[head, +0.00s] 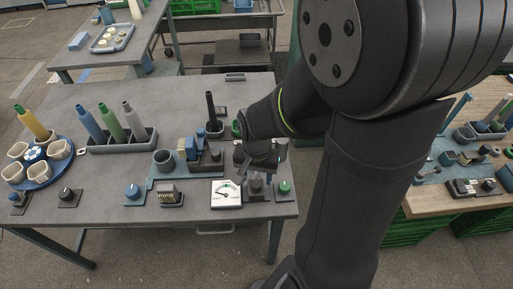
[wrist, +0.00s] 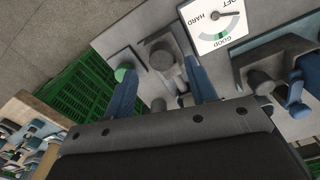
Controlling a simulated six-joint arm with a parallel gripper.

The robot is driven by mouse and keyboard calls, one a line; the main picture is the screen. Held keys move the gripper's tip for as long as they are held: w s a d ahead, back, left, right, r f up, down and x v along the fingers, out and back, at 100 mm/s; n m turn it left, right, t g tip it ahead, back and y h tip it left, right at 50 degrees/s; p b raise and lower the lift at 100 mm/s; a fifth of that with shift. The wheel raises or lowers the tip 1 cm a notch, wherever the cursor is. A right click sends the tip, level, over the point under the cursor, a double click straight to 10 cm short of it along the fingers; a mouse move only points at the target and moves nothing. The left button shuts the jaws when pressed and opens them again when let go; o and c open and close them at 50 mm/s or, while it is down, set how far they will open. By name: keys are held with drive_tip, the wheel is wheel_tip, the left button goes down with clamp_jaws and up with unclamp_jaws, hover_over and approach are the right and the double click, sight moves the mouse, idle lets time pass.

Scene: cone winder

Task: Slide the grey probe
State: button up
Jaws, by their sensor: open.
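The grey probe (head: 256,185) is a short round grey post on a dark base, just right of the white dial gauge (head: 226,194). In the wrist view the probe (wrist: 162,59) shows between my two blue fingers, near their tips. The dial (wrist: 214,24) there reads HARD, GOOD and SOFT, and its dark needle points to the SOFT side. My gripper (head: 258,167) is above the probe at the table's front right, pointing down. In the wrist view my gripper (wrist: 160,77) is open, with the fingers apart on either side of the probe. I cannot tell whether they touch it.
A green knob (head: 285,187) stands close right of the probe, beside one finger in the wrist view. Left are a comb-like block (head: 171,196), a blue knob (head: 133,192) and a grey cup (head: 165,160). A rack of cones (head: 122,139) stands farther back. The table's front edge is near.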

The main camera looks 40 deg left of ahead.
sight(256, 184)
wheel_tip(256, 184, up, 13)
idle(0.3)
idle(0.5)
wheel_tip(256, 184, down, 17)
drive_tip(key=shift+f, duration=0.15)
idle(0.6)
idle(0.3)
